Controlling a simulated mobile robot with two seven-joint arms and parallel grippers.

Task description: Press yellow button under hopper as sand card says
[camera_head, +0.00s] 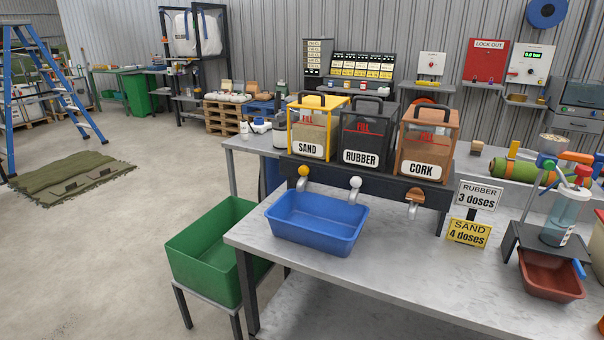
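The sand hopper (307,149) has a yellow frame and stands at the left of a row of three on a dark stand. The round yellow button (303,171) sits below it on a grey spout. A blue tub (318,239) stands on the bench below the sand and rubber spouts; its visible inside looks empty. The yellow sand card (468,233) reads "SAND 4 doses" and stands on the bench to the right, below a white card (479,195) reading "RUBBER 3 doses". Neither of my grippers is in view.
The rubber hopper (362,158) has a white button (355,183); the cork hopper (422,168) has a brown one (415,195). A green bin (212,245) stands left of the bench. A pump bottle (566,215) and red-brown tray (550,286) are at right. The front bench top is clear.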

